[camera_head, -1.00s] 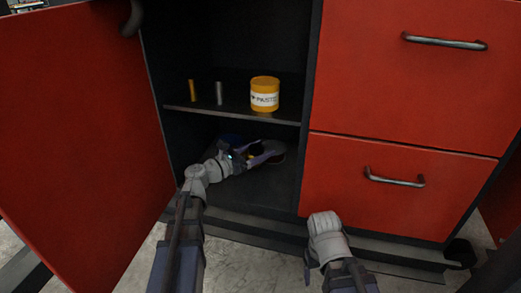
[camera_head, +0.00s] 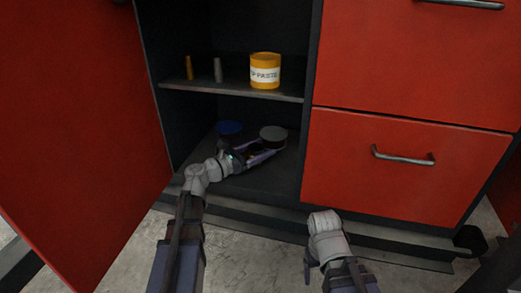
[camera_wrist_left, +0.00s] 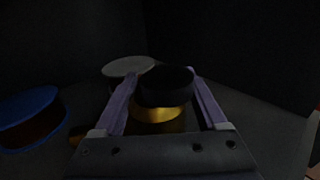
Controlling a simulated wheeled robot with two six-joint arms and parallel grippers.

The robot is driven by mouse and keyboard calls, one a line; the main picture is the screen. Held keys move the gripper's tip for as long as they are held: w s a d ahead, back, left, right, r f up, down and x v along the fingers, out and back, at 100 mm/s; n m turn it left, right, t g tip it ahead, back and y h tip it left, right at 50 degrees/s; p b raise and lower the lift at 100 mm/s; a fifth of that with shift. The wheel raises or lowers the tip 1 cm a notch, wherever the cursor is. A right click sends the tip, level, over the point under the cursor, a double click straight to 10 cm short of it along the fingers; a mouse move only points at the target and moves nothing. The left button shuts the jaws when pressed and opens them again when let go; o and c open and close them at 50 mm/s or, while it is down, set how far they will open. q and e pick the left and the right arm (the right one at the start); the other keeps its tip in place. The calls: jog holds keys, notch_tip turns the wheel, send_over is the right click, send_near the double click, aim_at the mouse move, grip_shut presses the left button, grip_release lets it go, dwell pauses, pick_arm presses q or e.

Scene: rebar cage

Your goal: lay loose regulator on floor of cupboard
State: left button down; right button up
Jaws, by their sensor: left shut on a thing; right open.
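My left gripper (camera_head: 262,156) is inside the lower compartment of the open cupboard (camera_head: 174,125). It is shut on the regulator (camera_wrist_left: 165,90), which has a black round top and a brass-coloured body and sits between the two purple fingers in the left wrist view. In the head view the regulator is dark and mostly hidden by the fingers. It is low over the cupboard floor (camera_head: 262,186); I cannot tell whether it touches. My right gripper (camera_head: 309,262) is outside, in front of the lower drawer, mostly hidden by its wrist, and open.
The shelf (camera_head: 230,88) above carries a yellow paste tub (camera_head: 265,70) and two small cylinders. The red door (camera_head: 80,130) stands open at left. Floor space is free in front.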

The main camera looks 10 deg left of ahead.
aim_at(247, 157)
pick_arm(q)
jog(key=shift+f+b, duration=0.55)
grip_release()
dwell(0.4)
jog(key=shift+v, duration=3.9)
